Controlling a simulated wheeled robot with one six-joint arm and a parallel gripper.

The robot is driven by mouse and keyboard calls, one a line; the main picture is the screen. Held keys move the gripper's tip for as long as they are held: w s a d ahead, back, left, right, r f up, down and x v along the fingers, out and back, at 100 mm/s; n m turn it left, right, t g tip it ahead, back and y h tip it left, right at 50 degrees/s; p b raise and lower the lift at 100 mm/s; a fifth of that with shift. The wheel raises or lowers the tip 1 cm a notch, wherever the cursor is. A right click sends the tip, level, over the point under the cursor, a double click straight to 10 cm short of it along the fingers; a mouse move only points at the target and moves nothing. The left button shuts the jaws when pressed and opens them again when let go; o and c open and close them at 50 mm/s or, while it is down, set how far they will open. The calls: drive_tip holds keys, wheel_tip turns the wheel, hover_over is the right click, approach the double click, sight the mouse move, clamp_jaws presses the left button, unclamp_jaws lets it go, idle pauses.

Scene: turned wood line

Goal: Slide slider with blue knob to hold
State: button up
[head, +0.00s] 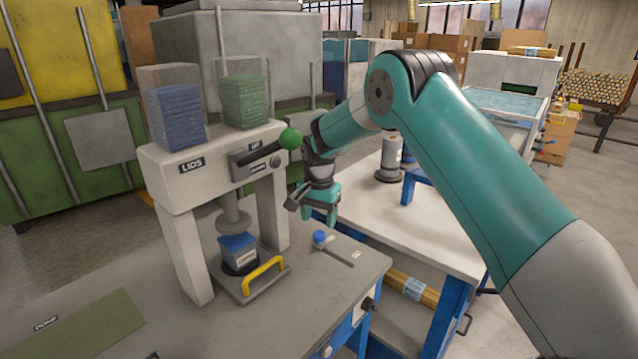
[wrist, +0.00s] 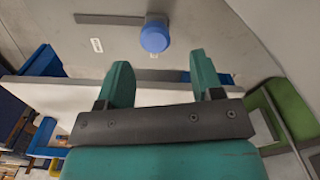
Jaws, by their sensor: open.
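A white-topped table (head: 410,225) stands behind.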

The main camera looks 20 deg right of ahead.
sight(319, 231)
wheel_tip(319, 231, up, 13)
drive_tip(key=b, duration=0.1)
drive_tip(key=shift+r, duration=0.15)
idle(0.3)
